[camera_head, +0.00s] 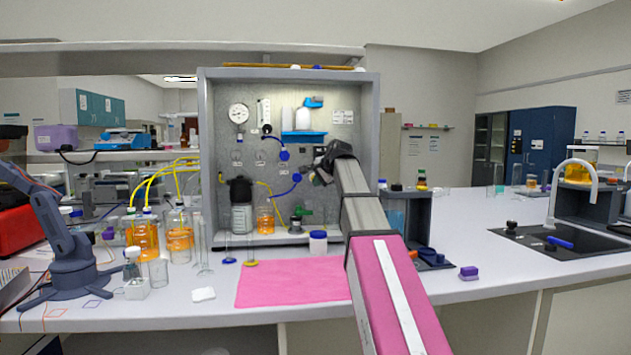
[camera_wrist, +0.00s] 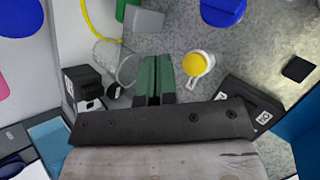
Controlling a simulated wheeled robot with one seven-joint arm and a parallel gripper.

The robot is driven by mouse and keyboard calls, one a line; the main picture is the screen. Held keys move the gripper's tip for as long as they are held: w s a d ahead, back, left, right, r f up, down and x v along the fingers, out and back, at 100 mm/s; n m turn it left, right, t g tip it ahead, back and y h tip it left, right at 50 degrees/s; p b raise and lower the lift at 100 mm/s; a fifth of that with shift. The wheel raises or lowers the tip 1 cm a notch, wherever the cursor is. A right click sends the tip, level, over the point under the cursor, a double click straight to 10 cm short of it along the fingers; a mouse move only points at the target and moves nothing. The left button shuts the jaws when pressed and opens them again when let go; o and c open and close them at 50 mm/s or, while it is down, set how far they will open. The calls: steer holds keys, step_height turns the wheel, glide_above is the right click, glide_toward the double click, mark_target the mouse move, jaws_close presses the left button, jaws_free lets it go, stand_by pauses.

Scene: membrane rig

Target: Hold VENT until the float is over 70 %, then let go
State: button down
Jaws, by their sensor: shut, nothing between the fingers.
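The membrane rig (camera_head: 290,88) is a grey open-front cabinet. A clear vertical flow tube (camera_head: 263,112) is on its back panel beside a round gauge (camera_head: 238,113); the float's level is too small to read. Small labelled controls, including a blue one (camera_head: 284,155), sit below; their labels are unreadable, so I cannot tell which is VENT. My gripper (camera_head: 320,172) is in front of the panel's right half. In the wrist view, its green-padded fingers (camera_wrist: 155,72) are shut and empty. A yellow-faced round part with a white rim (camera_wrist: 195,65) appears just right of the fingertips; contact cannot be told.
A blue shelf (camera_head: 303,134) with a white bottle is above my gripper. A dark-topped vessel (camera_head: 241,205), an orange-filled bottle (camera_head: 265,219) and blue and yellow tubing are in the rig. A pink mat (camera_head: 290,283) and a blue-lidded jar (camera_head: 318,242) are in front.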

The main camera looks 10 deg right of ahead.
steer(key=shift+w, duration=2.15)
steer(key=shift+w, duration=0.15)
steer(key=shift+w, duration=0.3)
steer(key=shift+w, duration=0.55)
stand_by(1.0)
stand_by(1.5)
steer(key=shift+s, duration=1)
steer(key=shift+s, duration=0.1)
steer(key=shift+s, duration=2.4)
